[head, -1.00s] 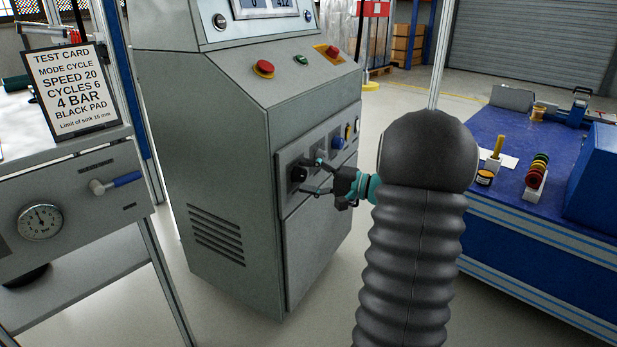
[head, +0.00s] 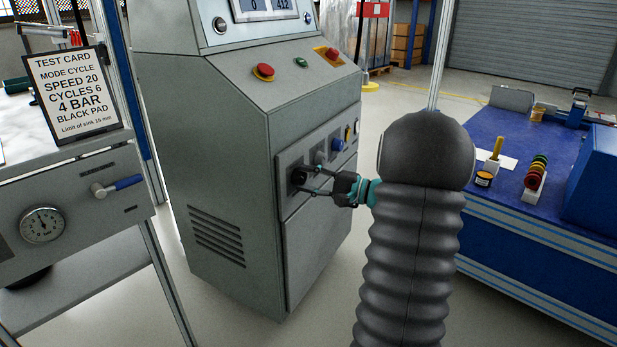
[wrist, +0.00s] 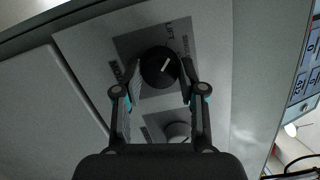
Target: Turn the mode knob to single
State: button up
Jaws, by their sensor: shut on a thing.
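The mode knob (wrist: 160,67) is round and black with a white pointer line, on a dark label plate (wrist: 128,42). In the wrist view its pointer leans up and to the right, toward the words LIFT and SINGLE; I cannot tell exactly which it meets. Another word at the left is partly hidden by a finger. In the head view the knob (head: 298,177) sits on the front panel of the grey machine (head: 240,130). My gripper (wrist: 160,72) is shut on the knob, one finger on each side. It also shows in the head view (head: 311,180).
A second, grey knob (wrist: 178,130) lies below the mode knob in the wrist view, between my fingers. A blue button (head: 337,145) is farther right on the panel. A blue bench (head: 500,215) stands right, and a stand with a test card (head: 72,92) left.

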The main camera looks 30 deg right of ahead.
jog(key=m+t+p, duration=0.1)
jog(key=m+p, duration=0.1)
jog(key=m, duration=0.3)
jog(key=shift+m+p, duration=0.3)
jog(key=shift+p, duration=0.05)
jog(key=shift+f, duration=0.1)
jog(key=o, duration=1.1)
jog(key=shift+a, duration=0.1)
jog(key=shift+o, duration=0.2)
jog(key=v, duration=1.2)
jog(key=shift+f, duration=0.1)
